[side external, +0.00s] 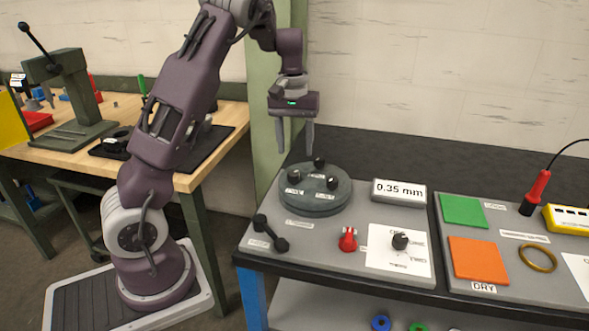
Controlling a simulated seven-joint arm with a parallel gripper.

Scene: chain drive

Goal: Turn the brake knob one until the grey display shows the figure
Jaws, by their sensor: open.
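My gripper (296,148) is open and empty. It points down in the air above the back left part of a round dark green disc (316,205). Three black knobs stand on the disc: one at the back (319,162), one at the front left (294,177) and one at the front right (332,183). Each has a small white label, too small to read, so I cannot tell which is brake knob one. The grey-framed display (399,191) right of the disc reads "0.35 mm".
On the same grey panel are a black dumbbell-shaped handle (270,232), a red part (348,239) and a black knob on a white card (400,241). A second panel at right holds green (463,211) and orange (478,260) squares and a brass ring (538,258).

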